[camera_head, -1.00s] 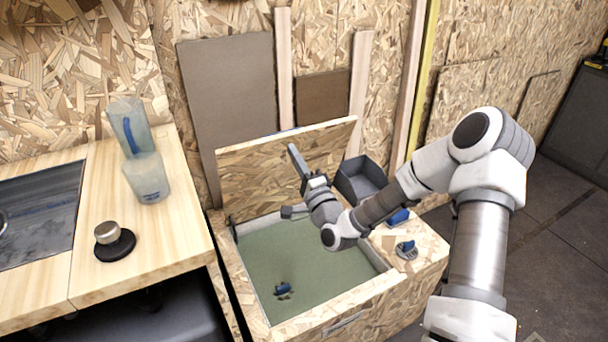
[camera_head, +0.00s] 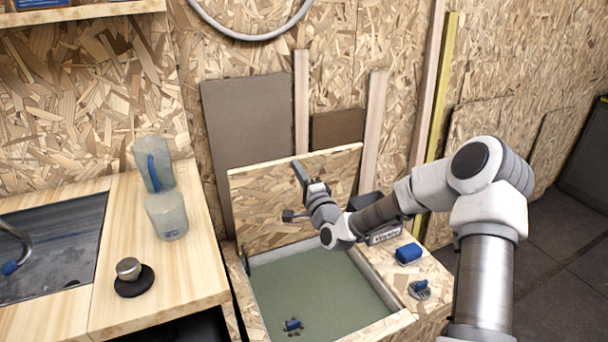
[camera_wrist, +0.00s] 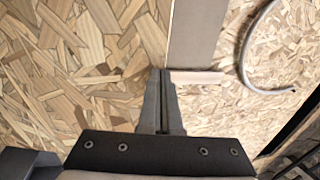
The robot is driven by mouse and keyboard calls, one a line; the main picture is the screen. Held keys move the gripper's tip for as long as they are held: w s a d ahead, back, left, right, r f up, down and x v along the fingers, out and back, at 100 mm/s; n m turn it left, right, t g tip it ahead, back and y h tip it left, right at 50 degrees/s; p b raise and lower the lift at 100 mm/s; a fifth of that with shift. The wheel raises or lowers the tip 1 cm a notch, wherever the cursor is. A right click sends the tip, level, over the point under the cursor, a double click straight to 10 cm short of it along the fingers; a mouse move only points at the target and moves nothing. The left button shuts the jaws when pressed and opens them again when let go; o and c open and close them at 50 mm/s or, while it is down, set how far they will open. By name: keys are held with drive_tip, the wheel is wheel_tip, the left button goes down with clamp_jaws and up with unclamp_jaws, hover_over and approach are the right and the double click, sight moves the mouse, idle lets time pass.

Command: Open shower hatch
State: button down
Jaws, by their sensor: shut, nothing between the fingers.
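The shower hatch lid (camera_head: 260,205) is a chipboard panel standing raised, leaning near the back wall behind an open box. The box shows a green shower tray floor (camera_head: 330,275) with a small blue and dark item (camera_head: 293,326) on it. My gripper (camera_head: 300,170) is at the inner face of the raised lid, near its top edge. In the wrist view my gripper (camera_wrist: 162,72) has its fingers together with nothing between them, and chipboard fills the left side. Whether the fingers touch the lid is unclear.
A wooden counter with a sink (camera_head: 50,250), a translucent jug (camera_head: 165,212) and a round metal knob (camera_head: 128,268) stands at the left. A blue block (camera_head: 408,253) and a blue-handled item (camera_head: 420,289) lie on the box's right ledge. A dark bin (camera_head: 366,206) is partly behind my arm.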

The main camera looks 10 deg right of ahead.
drive_tip(key=w+a+r+g+p, duration=0.1)
drive_tip(key=w+a, duration=0.1)
drive_tip(key=w, duration=0.4)
drive_tip(key=w+a+r+g+h+p, duration=0.1)
drive_tip(key=w+g+p, duration=0.1)
drive_tip(key=w, duration=0.3)
drive_tip(key=shift+w+a, duration=0.4)
drive_tip(key=shift+s, duration=0.15)
